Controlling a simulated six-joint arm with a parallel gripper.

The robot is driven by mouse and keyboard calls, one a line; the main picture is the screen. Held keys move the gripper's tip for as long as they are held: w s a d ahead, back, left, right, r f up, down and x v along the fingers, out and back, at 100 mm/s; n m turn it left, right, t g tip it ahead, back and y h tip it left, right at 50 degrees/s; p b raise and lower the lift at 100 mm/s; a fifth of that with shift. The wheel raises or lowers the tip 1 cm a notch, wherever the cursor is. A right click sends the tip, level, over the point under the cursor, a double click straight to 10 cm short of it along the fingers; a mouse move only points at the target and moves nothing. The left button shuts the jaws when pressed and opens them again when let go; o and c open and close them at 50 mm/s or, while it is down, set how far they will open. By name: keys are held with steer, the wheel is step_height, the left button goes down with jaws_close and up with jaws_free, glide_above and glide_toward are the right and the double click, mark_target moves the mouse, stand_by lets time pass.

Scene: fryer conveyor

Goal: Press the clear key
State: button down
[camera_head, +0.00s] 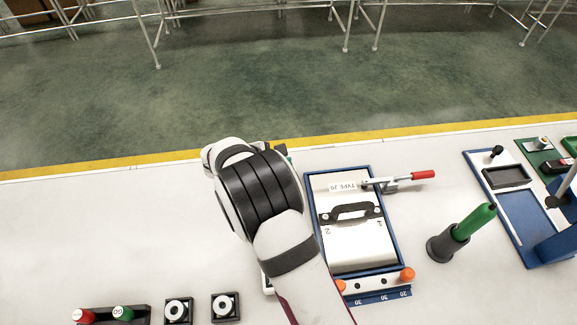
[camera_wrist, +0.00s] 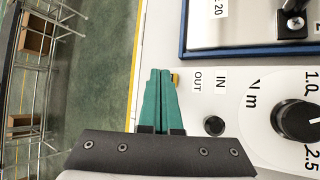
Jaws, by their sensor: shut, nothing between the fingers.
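My gripper (camera_wrist: 160,75) has teal fingers that are shut together with nothing between them. They lie over the left edge of a white panel (camera_wrist: 187,115) in the wrist view. A small yellow-orange piece (camera_wrist: 175,79) shows just right of the fingertips; I cannot tell if they touch it. The panel has IN and OUT labels, a small black round part (camera_wrist: 214,125) and a black knob (camera_wrist: 298,120) on an N m dial. No key marked clear can be read in either view. In the head view my arm hides most of the panel.
A blue-framed plate (camera_head: 352,245) with a black handle and a red-tipped lever (camera_head: 422,175) stands right of my arm. A green-handled tool stands in a dark holder (camera_head: 440,247). Red (camera_head: 83,315) and green GO (camera_head: 122,313) buttons sit front left.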

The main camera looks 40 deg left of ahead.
steer(key=shift+f, duration=0.4)
stand_by(0.4)
step_height(320, 180, up, 8)
stand_by(1.0)
steer(key=shift+f, duration=0.1)
stand_by(0.5)
